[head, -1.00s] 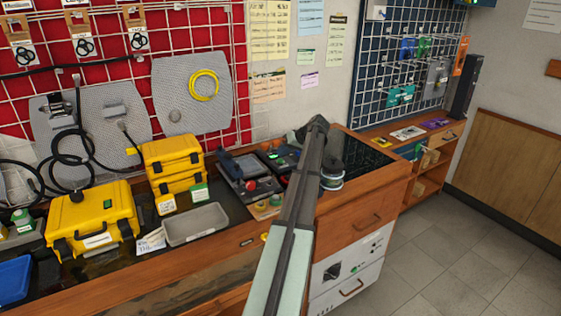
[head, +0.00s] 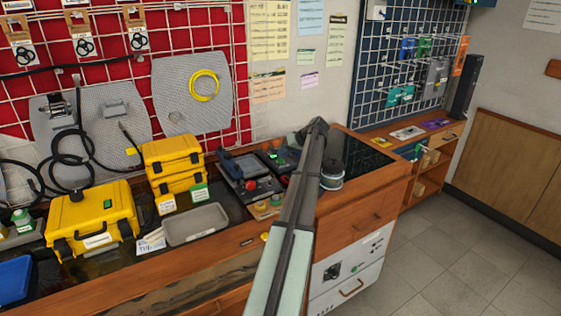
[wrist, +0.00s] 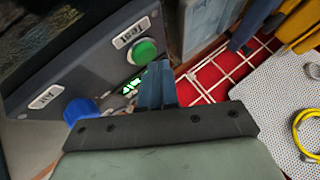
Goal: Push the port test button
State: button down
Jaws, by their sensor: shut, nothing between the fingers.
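In the wrist view a dark grey panel (wrist: 85,62) carries a round green button (wrist: 142,51) beside a label that appears to read TEST. A blue button (wrist: 80,110) sits lower left beside another label, hard to read. My gripper (wrist: 157,72) is shut and empty. Its blue fingers appear just below and right of the green button in the picture; I cannot tell whether they touch the panel. In the head view my arm hides the gripper and part of the bench devices (head: 248,177).
A small lit green display (wrist: 131,86) is beside the fingers. In the head view, yellow cases (head: 95,218) and a grey tray (head: 195,225) stand left on the bench. Floor at right is clear.

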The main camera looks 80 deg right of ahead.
aim_at(283, 160)
jog(key=shift+f, duration=0.5)
dwell(0.7)
jog(key=shift+r, duration=0.95)
jog(key=shift+r, duration=0.1)
jog(key=shift+r, duration=2.4)
